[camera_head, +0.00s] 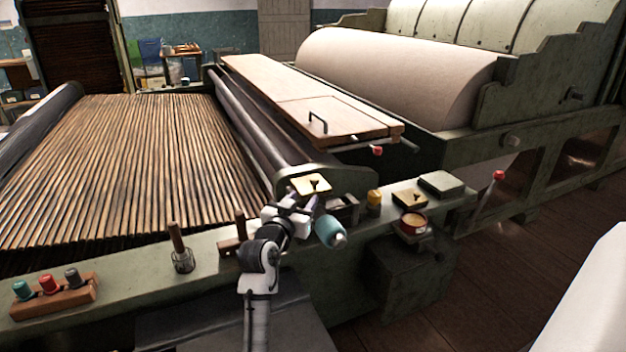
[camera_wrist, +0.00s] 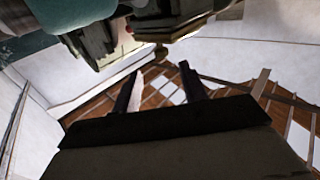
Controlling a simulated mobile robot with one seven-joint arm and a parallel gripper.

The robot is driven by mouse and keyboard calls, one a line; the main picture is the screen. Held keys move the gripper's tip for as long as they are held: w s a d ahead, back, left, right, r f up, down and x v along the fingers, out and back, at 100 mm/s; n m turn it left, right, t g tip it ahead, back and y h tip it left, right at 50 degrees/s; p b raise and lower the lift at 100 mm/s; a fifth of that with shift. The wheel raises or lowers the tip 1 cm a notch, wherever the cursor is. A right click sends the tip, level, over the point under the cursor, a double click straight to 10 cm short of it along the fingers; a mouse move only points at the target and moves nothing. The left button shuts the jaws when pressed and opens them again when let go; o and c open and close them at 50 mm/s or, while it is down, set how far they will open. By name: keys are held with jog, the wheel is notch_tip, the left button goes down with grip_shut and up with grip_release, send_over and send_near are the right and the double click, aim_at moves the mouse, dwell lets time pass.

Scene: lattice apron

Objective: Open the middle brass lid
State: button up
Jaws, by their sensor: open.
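A brass lid (camera_head: 305,188) with a dark knob shows just above my gripper (camera_head: 305,205) in the head view. Another brass lid (camera_head: 402,201) with a small dark knob lies flat on the machine's front rail to the right. I cannot tell for certain which lid is the middle one. My gripper is open and empty; its two fingers also show in the wrist view (camera_wrist: 161,70). I cannot see contact. My wrist partly hides the rail below the near lid.
A teal roller (camera_head: 328,231) is close at the right of my gripper. A wooden post (camera_head: 239,226) stands at left. A wooden board with a handle (camera_head: 340,110) lies behind.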

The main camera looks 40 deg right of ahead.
aim_at(313, 184)
jog(key=p+x, duration=0.1)
jog(key=x, duration=0.9)
jog(key=shift+w+a+p, duration=0.1)
jog(key=shift+p, duration=0.2)
grip_shut()
